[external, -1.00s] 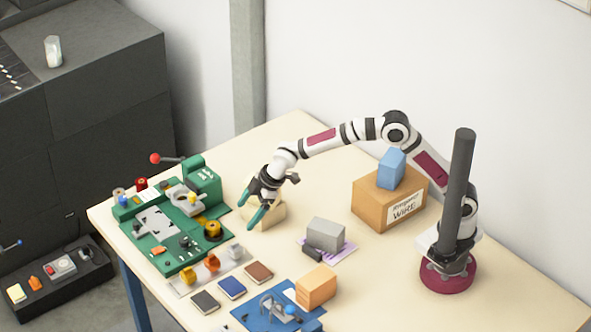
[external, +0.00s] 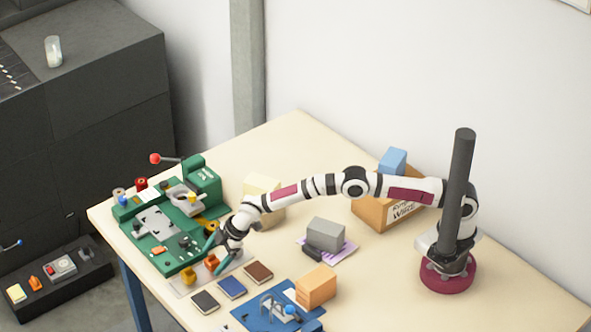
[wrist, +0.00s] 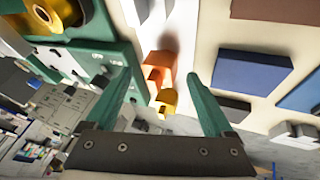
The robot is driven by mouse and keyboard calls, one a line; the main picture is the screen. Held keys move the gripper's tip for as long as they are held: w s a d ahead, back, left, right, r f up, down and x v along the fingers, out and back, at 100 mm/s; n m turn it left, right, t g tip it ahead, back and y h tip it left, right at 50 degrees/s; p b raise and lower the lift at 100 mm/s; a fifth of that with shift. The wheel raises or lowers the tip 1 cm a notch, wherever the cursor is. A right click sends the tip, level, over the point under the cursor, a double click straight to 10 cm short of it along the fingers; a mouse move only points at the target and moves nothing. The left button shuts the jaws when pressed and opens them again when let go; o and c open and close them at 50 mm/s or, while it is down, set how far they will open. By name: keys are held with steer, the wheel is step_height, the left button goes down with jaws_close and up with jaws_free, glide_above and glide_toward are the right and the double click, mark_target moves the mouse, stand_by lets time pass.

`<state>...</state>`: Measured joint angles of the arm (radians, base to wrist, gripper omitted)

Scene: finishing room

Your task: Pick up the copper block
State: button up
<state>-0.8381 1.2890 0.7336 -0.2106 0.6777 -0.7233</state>
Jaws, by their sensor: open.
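The copper block, small and orange, (external: 211,262) stands on a pale strip at the front edge of the green machine. In the wrist view the copper block (wrist: 156,72) lies between the two green fingers. My gripper (external: 216,254) is open and low over the strip, with its fingers on either side of the copper block. A gap shows between block and fingers in the wrist view (wrist: 158,76), so it is not gripped. A yellow block (external: 188,275) stands beside it and shows just past it in the wrist view (wrist: 168,100).
The green machine (external: 155,255) with a gold spool borders the strip. Dark, blue (external: 232,287) and brown flat pieces lie on the other side. A blue fixture (external: 262,318) and an orange box (external: 316,286) stand at the front. A grey block (external: 325,233) sits mid-table.

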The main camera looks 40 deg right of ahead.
jaws_close()
stand_by(0.3)
stand_by(0.4)
